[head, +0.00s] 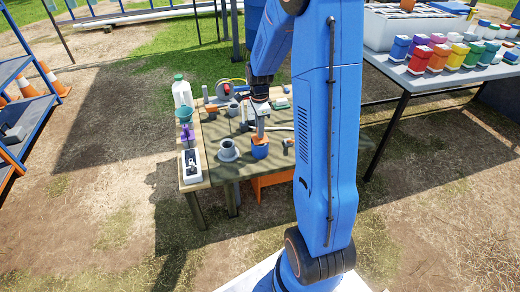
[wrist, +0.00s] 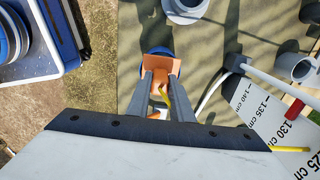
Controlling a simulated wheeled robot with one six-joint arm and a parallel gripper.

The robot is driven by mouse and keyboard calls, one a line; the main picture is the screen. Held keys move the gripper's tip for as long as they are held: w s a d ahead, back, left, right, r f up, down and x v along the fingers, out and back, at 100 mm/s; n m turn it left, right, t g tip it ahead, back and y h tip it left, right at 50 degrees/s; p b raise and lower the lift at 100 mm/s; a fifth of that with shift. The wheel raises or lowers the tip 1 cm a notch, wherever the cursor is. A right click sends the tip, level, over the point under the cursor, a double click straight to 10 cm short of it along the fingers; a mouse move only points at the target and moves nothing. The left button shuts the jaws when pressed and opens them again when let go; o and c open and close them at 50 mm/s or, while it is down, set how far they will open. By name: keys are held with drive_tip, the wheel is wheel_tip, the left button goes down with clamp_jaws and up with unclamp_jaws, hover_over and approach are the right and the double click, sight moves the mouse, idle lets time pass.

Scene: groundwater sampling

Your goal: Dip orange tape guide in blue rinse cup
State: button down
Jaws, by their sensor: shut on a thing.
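My gripper (head: 260,133) points down over the wooden table and is shut on the orange tape guide (wrist: 159,67). The guide is a small orange piece between the fingertips in the wrist view, where my gripper (wrist: 160,85) also shows. The blue rinse cup (head: 260,151) stands upright on the table directly below my gripper. In the wrist view only part of the cup's blue rim (wrist: 159,50) shows behind the guide. The guide is at the cup's mouth, with some orange showing there in the head view. How deep it sits inside is hidden.
A grey round fitting (head: 228,151) stands just left of the cup. A white tray (head: 191,168), a purple-topped bottle (head: 187,132) and a white jug (head: 182,92) line the table's left side. A scale-marked board (wrist: 285,125) lies right in the wrist view.

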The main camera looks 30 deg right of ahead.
drive_tip(key=shift+r, duration=4.55)
drive_tip(key=shift+s, duration=0.1)
